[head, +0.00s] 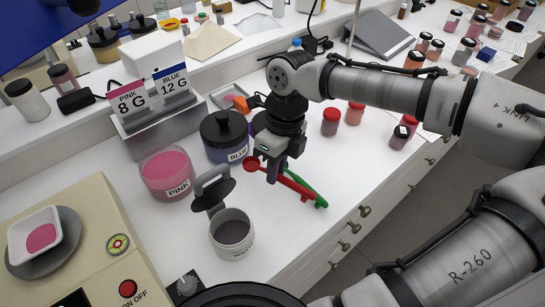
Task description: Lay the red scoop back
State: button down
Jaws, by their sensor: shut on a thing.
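The red scoop (251,164) is at my gripper (273,179), with its round bowl to the left and its handle running down to the right. My gripper points down and is shut on the red scoop. A green scoop-like tool (319,202) lies along the red handle, partly hidden by it and by my gripper. I cannot tell whether the red scoop touches the counter or the green tool.
A pink jar (166,174), a blue jar (224,150) and a grey jar (232,236) with a raised lid stand left of my gripper. A scale (98,240) holds a white dish with pink powder. Small red-capped jars (331,121) stand to the right. The counter's front edge is close.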

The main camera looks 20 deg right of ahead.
aim_at(274, 200)
jog(key=shift+s+r, duration=0.1)
jog(key=shift+s, duration=0.15)
jog(key=shift+w+d+b+x, duration=0.15)
jog(key=shift+w+b+x, duration=0.05)
jog(key=shift+b+x, duration=0.75)
jog(key=shift+w+d+b+x, duration=0.2)
jog(key=shift+b+x, duration=0.45)
jog(key=shift+x, duration=0.5)
jog(key=shift+w+d+b+x, duration=0.15)
jog(key=shift+b+x, duration=0.65)
jog(key=shift+x, duration=0.25)
jog(key=shift+f, duration=0.45)
jog(key=c, duration=1.3)
grip_release()
jog(key=shift+r, duration=0.1)
jog(key=p+v, duration=0.1)
jog(key=v, duration=0.1)
jog(key=p+v, duration=0.2)
jog(key=a+p+v, duration=0.1)
jog(key=p, duration=0.1)
jog(key=shift+s+d+r, duration=0.1)
jog(key=shift+s+r, duration=0.25)
jog(key=shift+r, duration=0.2)
